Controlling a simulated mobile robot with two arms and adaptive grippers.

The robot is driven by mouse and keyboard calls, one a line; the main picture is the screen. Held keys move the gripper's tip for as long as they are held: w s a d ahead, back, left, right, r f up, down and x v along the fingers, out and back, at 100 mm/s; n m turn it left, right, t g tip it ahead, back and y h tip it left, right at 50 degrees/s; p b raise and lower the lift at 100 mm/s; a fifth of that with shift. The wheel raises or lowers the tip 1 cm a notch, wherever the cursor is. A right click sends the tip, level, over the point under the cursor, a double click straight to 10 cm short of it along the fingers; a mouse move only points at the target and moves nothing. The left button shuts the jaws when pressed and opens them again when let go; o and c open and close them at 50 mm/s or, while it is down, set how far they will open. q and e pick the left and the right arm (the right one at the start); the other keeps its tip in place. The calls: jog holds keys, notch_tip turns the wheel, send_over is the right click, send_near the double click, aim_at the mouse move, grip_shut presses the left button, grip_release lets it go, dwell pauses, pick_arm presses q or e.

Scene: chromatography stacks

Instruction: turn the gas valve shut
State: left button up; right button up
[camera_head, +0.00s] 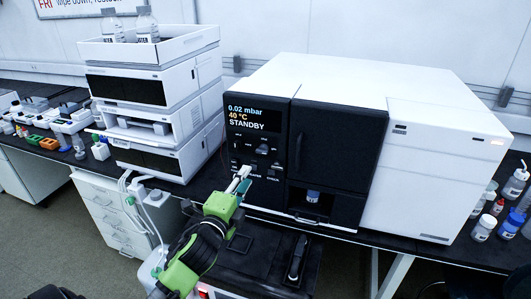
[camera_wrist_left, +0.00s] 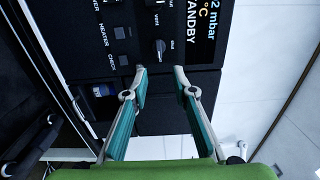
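The black control panel (camera_head: 255,150) sits below the screen of the instrument. A round black knob (camera_wrist_left: 160,47), the likely gas valve, stands out from it in the left wrist view; it also shows in the head view (camera_head: 262,149). Its small label is too blurred to read. My left gripper (camera_wrist_left: 160,72) is open and empty. Its two fingertips are apart, one to each side of the knob's line, and seem just short of it. In the head view the left gripper (camera_head: 243,178) is in front of the panel's lower part. My right gripper is not in view.
The screen (camera_head: 254,114) reads 0.02 mbar, 40 °C, STANDBY. Small buttons (camera_wrist_left: 123,32) lie beside the knob. A dark door (camera_head: 335,150) is right of the panel. A stack of white modules (camera_head: 150,55) stands left; bottles (camera_head: 483,227) stand far right.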

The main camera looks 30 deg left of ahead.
aim_at(261, 153)
pick_arm(q)
jog(key=p+x, duration=0.2)
jog(key=x, duration=1.1)
jog(key=shift+p, duration=0.3)
grip_shut()
